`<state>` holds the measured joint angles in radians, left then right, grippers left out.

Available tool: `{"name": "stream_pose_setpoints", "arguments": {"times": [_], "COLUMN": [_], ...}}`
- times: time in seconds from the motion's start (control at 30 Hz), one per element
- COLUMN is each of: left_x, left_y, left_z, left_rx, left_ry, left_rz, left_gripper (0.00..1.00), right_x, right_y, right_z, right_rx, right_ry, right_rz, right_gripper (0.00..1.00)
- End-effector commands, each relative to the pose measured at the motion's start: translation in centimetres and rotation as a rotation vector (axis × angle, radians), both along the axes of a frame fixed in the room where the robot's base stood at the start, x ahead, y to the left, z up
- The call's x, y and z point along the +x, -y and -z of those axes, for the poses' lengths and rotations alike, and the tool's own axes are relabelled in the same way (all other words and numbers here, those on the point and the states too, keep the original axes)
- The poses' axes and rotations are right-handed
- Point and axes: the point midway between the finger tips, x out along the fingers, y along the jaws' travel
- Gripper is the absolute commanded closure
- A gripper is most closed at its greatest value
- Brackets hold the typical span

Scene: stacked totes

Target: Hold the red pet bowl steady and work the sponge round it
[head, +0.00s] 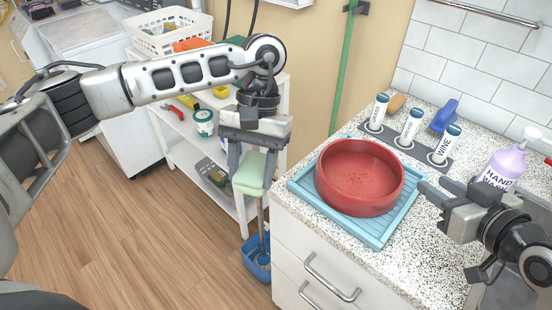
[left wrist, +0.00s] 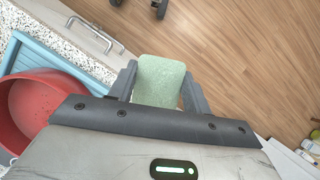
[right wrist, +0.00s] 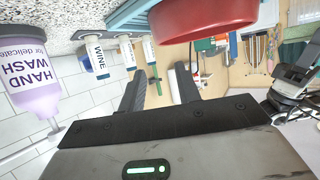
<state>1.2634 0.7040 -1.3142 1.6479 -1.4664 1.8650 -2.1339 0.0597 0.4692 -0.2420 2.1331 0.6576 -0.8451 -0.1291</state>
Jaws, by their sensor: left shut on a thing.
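The red pet bowl (head: 360,177) sits upright on a light-blue ribbed tray on the counter, with small dark specks on its inner floor. It also shows at the left of the left wrist view (left wrist: 45,105) and at the top of the right wrist view (right wrist: 200,20). My left gripper (head: 250,160) is shut on the pale green sponge (left wrist: 160,82), held left of the bowl, beyond the counter's edge. My right gripper (head: 435,187) is open and empty just right of the bowl, apart from it, with its fingers towards the bowl's side.
The blue tray (head: 377,236) lies near the counter's front edge. A hand wash bottle (head: 498,168) stands beside my right gripper. A white shelf (head: 185,145) stands left of the counter.

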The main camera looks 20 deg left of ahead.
Motion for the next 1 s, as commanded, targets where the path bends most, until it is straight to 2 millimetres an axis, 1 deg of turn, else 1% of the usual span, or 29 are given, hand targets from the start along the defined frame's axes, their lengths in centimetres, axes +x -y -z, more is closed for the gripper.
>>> {"name": "stream_pose_setpoints", "arguments": {"times": [0.07,0.17,0.2,0.27,0.3,0.37,0.4,0.53,0.6,0.7,0.87,1.0], "left_x": [1.3,3.7,4.8,6.5,7.6,9.0,9.8,11.6,12.1,12.6,12.7,12.7], "left_y": [1.4,4.1,5.6,7.9,9.5,11.8,13.3,17.0,18.2,19.2,19.5,19.4], "left_z": [-0.4,-1.4,-1.9,-2.8,-3.4,-4.4,-5.1,-6.6,-7.2,-7.6,-7.7,-7.7], "left_rx": [-0.004,-0.005,-0.006,-0.007,-0.008,-0.009,-0.009,-0.006,-0.004,-0.003,-0.002,-0.001], "left_ry": [0.001,0.002,0.002,0.000,0.001,0.000,-0.001,0.000,0.001,0.000,-0.001,0.000], "left_rz": [-0.074,-0.237,-0.322,-0.459,-0.552,-0.691,-0.777,-0.999,-1.079,-1.145,-1.171,-1.169], "left_gripper": [0.70,0.70,0.70,0.70,0.70,0.70,0.70,0.70,0.70,0.70,0.70,0.70], "right_x": [0.0,0.0,0.0,0.0,0.0,0.0,0.0,0.0,0.0,0.1,1.0,2.9], "right_y": [0.0,0.0,0.0,0.0,0.0,0.0,0.0,0.0,0.0,0.0,-0.6,-1.9], "right_z": [0.0,0.0,0.0,0.0,0.0,0.0,0.0,0.0,0.0,0.1,0.5,1.3], "right_rx": [0.000,0.000,0.000,0.000,0.000,0.000,0.000,0.000,0.000,0.000,0.003,0.004], "right_ry": [0.000,-0.001,-0.001,-0.001,-0.001,-0.001,-0.001,-0.001,-0.001,-0.001,-0.001,-0.001], "right_rz": [0.000,0.000,0.000,0.000,0.000,0.000,0.000,0.000,0.000,0.000,0.002,0.002], "right_gripper": [0.67,0.67,0.67,0.67,0.67,0.67,0.67,0.67,0.67,0.67,0.67,0.67]}}
